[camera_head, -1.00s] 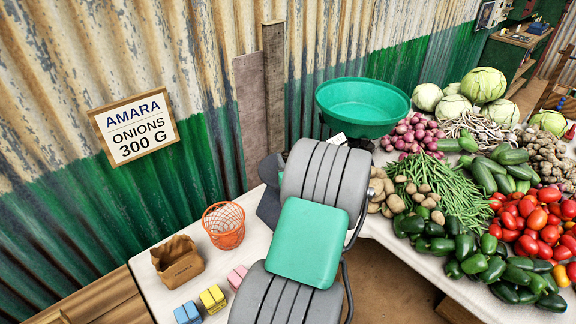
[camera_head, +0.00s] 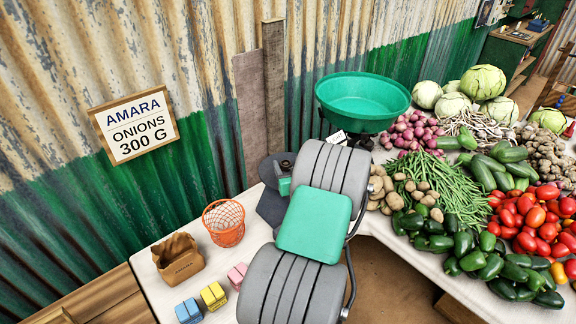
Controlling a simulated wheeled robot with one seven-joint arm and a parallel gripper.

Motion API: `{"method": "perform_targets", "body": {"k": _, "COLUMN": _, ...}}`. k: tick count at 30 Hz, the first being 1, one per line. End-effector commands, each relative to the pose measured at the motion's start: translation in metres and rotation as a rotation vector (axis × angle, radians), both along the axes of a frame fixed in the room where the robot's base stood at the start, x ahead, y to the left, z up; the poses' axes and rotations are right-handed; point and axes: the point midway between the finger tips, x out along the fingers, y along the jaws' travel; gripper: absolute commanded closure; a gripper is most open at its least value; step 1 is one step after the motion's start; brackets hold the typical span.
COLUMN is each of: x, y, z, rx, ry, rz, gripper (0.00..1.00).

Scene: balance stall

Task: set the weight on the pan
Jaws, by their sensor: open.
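The green round pan (camera_head: 362,112) stands at the back of the stall, and it looks empty. Three small blocks, blue (camera_head: 189,312), yellow (camera_head: 213,296) and pink (camera_head: 237,276), stand in a row at the table's front left; they look like weights. My grey and green arm crosses the middle of the view.
An orange wire basket (camera_head: 224,224) and an open brown paper bag (camera_head: 178,260) stand on the white table's left part. Onions (camera_head: 415,135), potatoes (camera_head: 381,188), beans, peppers and tomatoes (camera_head: 540,220) crowd the right side. A corrugated wall with an onion sign (camera_head: 134,125) closes the back.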

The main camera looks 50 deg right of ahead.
Motion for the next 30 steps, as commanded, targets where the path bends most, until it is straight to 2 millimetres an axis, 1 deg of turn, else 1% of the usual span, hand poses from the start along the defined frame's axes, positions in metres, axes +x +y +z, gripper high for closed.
{"method": "perform_targets", "body": {"k": 4, "x": 0.000, "y": 0.000, "z": 0.001, "rx": 0.000, "ry": 0.000, "rz": 0.000, "gripper": 0.42}}
{"method": "perform_targets", "body": {"k": 7, "x": -0.001, "y": 0.000, "z": 0.006, "rx": 0.000, "ry": 0.000, "rz": 0.000, "gripper": 0.42}}
{"method": "perform_targets", "body": {"k": 8, "x": -0.005, "y": 0.003, "z": 0.003, "rx": 0.000, "ry": 0.000, "rz": -0.002, "gripper": 0.42}}
{"method": "perform_targets", "body": {"k": 11, "x": -0.021, "y": 0.014, "z": 0.003, "rx": 0.001, "ry": 0.001, "rz": -0.004, "gripper": 0.42}}
{"method": "perform_targets", "body": {"k": 18, "x": -0.071, "y": 0.052, "z": 0.013, "rx": -0.001, "ry": 0.000, "rz": -0.007, "gripper": 0.42}}
{"method": "perform_targets", "body": {"k": 22, "x": -0.088, "y": 0.066, "z": 0.018, "rx": 0.000, "ry": 0.000, "rz": -0.004, "gripper": 0.42}}
{"method": "perform_targets", "body": {"k": 27, "x": -0.094, "y": 0.074, "z": 0.021, "rx": -0.001, "ry": 0.001, "rz": 0.001, "gripper": 0.42}}
{"method": "perform_targets", "body": {"k": 29, "x": -0.087, "y": 0.078, "z": 0.021, "rx": 0.002, "ry": 0.009, "rz": 0.023, "gripper": 0.42}}
{"method": "perform_targets", "body": {"k": 30, "x": -0.077, "y": 0.085, "z": 0.021, "rx": 0.009, "ry": 0.022, "rz": 0.057, "gripper": 0.42}}
